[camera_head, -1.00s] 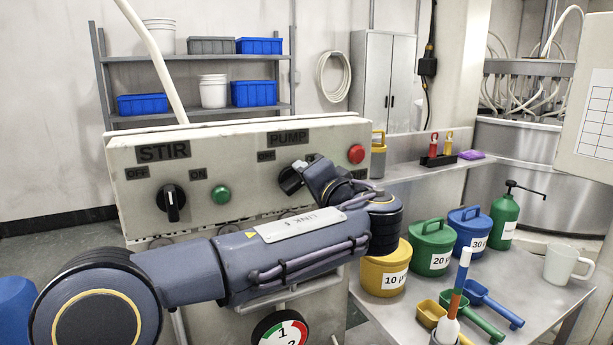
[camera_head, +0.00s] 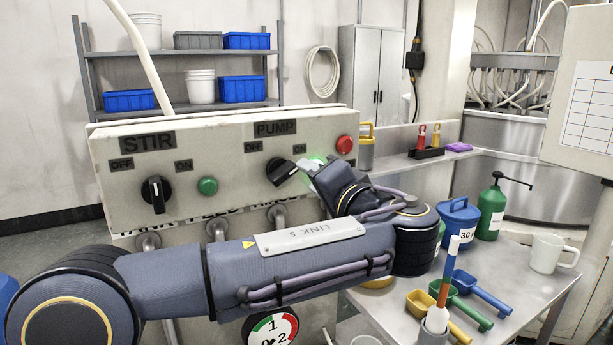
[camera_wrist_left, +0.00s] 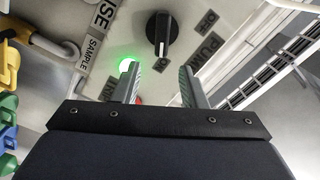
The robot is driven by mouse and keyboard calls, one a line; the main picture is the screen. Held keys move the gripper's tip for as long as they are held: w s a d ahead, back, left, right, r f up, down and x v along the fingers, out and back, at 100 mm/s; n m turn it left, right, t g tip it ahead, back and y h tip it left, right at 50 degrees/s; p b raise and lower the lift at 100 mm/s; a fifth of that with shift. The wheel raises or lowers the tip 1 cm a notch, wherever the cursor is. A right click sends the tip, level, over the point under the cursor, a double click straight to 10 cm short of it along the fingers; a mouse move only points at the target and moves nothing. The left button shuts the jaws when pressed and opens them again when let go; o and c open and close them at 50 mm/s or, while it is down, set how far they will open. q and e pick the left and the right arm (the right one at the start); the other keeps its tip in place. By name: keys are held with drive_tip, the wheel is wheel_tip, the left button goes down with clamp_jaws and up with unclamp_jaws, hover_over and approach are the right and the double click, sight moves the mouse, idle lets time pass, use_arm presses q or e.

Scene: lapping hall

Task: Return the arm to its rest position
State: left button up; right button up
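My left arm (camera_head: 290,270) reaches in from the left across the front of the control panel (camera_head: 225,190). My left gripper (camera_head: 308,166) is just in front of the panel, beside the black PUMP knob (camera_head: 281,171). In the left wrist view the fingers of the gripper (camera_wrist_left: 158,68) stand apart with nothing between them, and the PUMP knob (camera_wrist_left: 161,33) is beyond the tips, clear of them. The knob's handle slants toward ON in the head view. A green lamp (camera_wrist_left: 125,64) glows by one fingertip. My right gripper is out of view.
Below right, a metal table (camera_head: 540,290) holds a blue can (camera_head: 458,220), scoops, a green pump bottle (camera_head: 491,212) and a white mug (camera_head: 548,253).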

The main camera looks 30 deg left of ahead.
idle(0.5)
use_arm(q)
drive_tip(key=s+a+f+m+g+h+p, duration=0.1)
drive_tip(key=s+a+f+g+h+p, duration=0.1)
drive_tip(key=s+f+h, duration=0.55)
drive_tip(key=s+a+f+m+g+h+p, duration=0.15)
drive_tip(key=s+f, duration=0.25)
drive_tip(key=f, duration=0.6)
use_arm(e)
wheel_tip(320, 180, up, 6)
drive_tip(key=p, duration=0.2)
drive_tip(key=shift+p, duration=0.3)
use_arm(q)
drive_tip(key=s+d+f+n+h, duration=0.2)
drive_tip(key=s+d+f+h, duration=0.2)
drive_tip(key=d+h, duration=0.1)
drive_tip(key=s+d+f+n+h, duration=0.2)
drive_tip(key=s+d+f+h, duration=0.2)
drive_tip(key=d, duration=0.4)
drive_tip(key=shift+s+d+t+h, duration=0.35)
drive_tip(key=shift+s+h, duration=0.3)
drive_tip(key=shift+h, duration=0.15)
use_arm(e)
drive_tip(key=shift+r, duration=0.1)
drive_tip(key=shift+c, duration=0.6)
